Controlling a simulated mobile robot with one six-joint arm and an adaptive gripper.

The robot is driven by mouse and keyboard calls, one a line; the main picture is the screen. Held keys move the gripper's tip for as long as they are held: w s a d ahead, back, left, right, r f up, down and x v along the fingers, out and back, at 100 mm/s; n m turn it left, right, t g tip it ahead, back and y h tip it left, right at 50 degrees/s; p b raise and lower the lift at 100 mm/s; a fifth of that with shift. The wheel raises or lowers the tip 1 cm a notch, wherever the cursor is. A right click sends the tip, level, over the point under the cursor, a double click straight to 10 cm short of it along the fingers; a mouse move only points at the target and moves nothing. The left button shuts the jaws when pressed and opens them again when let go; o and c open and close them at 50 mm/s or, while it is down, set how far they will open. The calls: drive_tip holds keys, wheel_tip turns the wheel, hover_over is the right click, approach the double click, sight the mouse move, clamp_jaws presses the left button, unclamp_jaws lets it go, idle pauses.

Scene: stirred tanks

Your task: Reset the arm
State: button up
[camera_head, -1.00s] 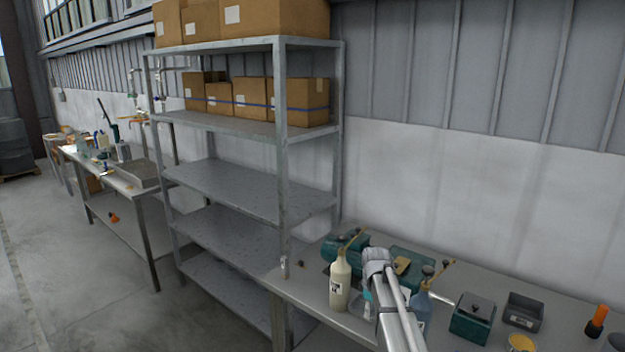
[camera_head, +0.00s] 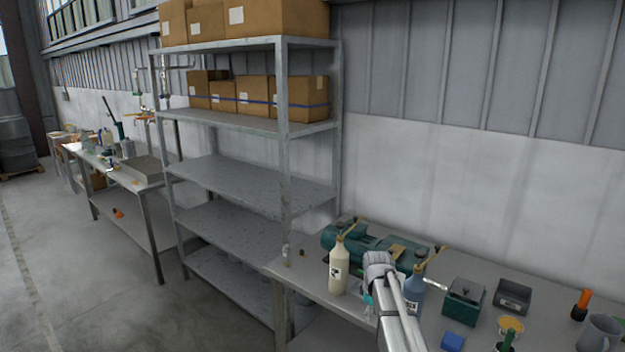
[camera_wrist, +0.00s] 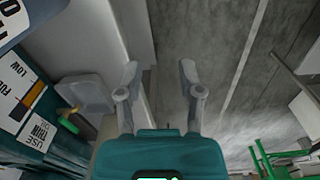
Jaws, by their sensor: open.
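My arm (camera_head: 392,300) shows in the head view, raised over the workbench at the lower right. My gripper (camera_wrist: 160,85) shows in the wrist view with its two fingers apart and nothing between them. The floor lies beyond the fingertips.
The workbench (camera_head: 302,283) bears a cream bottle (camera_head: 339,268), a blue bottle (camera_head: 412,296), a green box (camera_head: 463,302), a grey tray (camera_head: 512,296) and a mug (camera_head: 599,334). A metal shelf (camera_head: 245,183) stands left of it. The floor (camera_head: 85,275) at left is clear.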

drive_tip(key=s+f+m+b, duration=0.3)
drive_tip(key=s+m, duration=0.1)
drive_tip(key=s, duration=0.7)
drive_tip(key=s+a+f+m+b, duration=0.1)
drive_tip(key=s+f+m+b, duration=0.2)
drive_tip(key=s, duration=0.8)
drive_tip(key=shift+s+f+m, duration=0.25)
drive_tip(key=shift+s+m, duration=0.05)
drive_tip(key=shift+m, duration=0.9)
drive_tip(key=shift+a, duration=0.1)
drive_tip(key=shift+o, duration=0.6)
